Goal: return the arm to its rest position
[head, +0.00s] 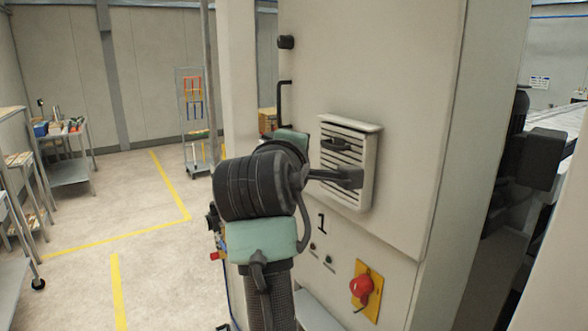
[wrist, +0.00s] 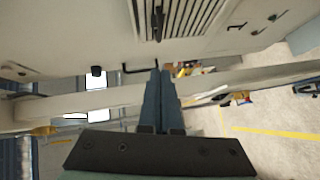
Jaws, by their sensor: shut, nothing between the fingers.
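My gripper (wrist: 161,73) shows in the wrist view as two dark blue-grey fingers lying together, with nothing between them. Their tips appear against the pale machine, close to a black bar handle (wrist: 138,68) in the picture; I cannot tell the gap. In the head view my arm is raised in front of the machine (head: 385,70), its dark end parts beside the slatted vent (head: 361,192). The fingertips cannot be made out clearly there. A dark grip (head: 341,145) sits on the vent and also shows in the wrist view (wrist: 158,22).
A red knob on a yellow plate (head: 375,304) sits low on the machine. The black bar handle (head: 283,103) and a black knob (head: 286,42) are on its left side. Open floor with yellow lines (head: 118,290) lies left, with a workbench (head: 70,172) and a rack (head: 197,160) beyond.

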